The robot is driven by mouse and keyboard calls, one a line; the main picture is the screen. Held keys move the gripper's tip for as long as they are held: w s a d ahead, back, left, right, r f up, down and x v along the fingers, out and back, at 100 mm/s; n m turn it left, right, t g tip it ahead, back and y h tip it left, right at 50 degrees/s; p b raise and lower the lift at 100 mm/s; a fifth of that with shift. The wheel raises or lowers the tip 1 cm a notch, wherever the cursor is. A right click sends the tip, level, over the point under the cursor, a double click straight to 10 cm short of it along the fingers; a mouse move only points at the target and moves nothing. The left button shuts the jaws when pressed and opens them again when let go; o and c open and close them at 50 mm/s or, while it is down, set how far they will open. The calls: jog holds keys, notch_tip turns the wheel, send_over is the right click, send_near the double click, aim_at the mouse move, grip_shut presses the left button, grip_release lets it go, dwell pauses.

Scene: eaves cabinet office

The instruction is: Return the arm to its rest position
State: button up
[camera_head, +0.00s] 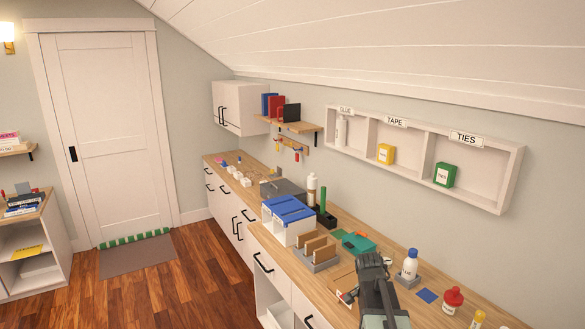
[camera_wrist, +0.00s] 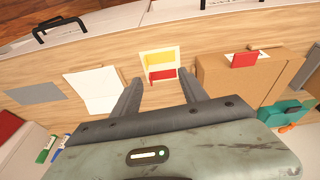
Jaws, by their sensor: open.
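My gripper (camera_wrist: 159,78) is open in the wrist view, its two dark fingers spread with nothing between them. Beyond the fingertips, a pale card (camera_wrist: 146,57) with a yellow and a red strip lies on the wooden counter (camera_wrist: 110,58). In the head view my arm stands over the near part of the counter (camera_head: 330,276). The fingertips are hard to make out there.
A brown box-like organizer (camera_wrist: 225,87), a teal item (camera_wrist: 288,110) and white paper (camera_wrist: 93,90) are near the gripper. A wall shelf (camera_head: 410,168) hangs above.

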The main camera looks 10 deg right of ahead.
jog(key=s+a+f+n+y, duration=0.1)
jog(key=s+a+n, duration=0.2)
jog(key=a+n, duration=0.3)
jog(key=s+a+f+n+g+y+b, duration=0.1)
jog(key=s+a+n, duration=0.2)
jog(key=a+n, duration=0.4)
jog(key=a, duration=0.8)
jog(key=shift+s+a+f+y, duration=0.25)
jog(key=shift+s+a+y, duration=0.1)
jog(key=shift+s+y, duration=0.05)
jog(key=c, duration=0.3)
jog(key=shift+d, duration=0.1)
